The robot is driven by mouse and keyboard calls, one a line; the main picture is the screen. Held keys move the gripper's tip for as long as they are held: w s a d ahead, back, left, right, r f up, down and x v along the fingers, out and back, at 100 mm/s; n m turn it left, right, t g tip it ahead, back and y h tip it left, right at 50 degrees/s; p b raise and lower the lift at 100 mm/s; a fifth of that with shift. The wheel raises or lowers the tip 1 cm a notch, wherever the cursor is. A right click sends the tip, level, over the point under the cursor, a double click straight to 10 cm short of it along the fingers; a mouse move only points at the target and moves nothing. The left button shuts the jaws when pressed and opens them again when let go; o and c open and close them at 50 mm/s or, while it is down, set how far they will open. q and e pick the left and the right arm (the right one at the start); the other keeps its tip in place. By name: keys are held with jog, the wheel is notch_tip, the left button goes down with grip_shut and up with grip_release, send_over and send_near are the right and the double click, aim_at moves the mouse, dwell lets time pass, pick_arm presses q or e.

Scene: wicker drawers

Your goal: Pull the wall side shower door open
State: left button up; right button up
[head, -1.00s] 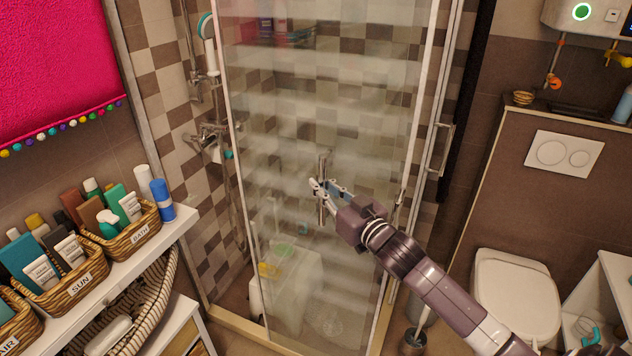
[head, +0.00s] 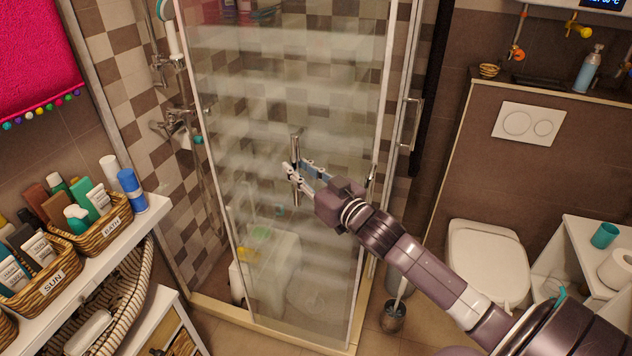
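The shower's front glass panel (head: 240,130) stands in a light frame, frosted in horizontal bands. A vertical metal bar handle (head: 296,145) is on it near the middle. Tiled wall and shower fittings show left of the panel's left edge; whether glass covers that strip I cannot tell. My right gripper (head: 301,169) reaches in from the lower right, its fingers apart and on either side of the handle. Contact with the handle is not clear. My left gripper is not in view.
Another handle (head: 410,122) is on the shower's right side. A shelf (head: 95,255) with baskets of bottles stands at the left. A toilet (head: 487,262) and a toilet brush (head: 393,316) are at the right. Some floor is clear before the shower.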

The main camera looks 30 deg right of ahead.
jog(key=s, duration=1)
jog(key=shift+s+d, duration=0.4)
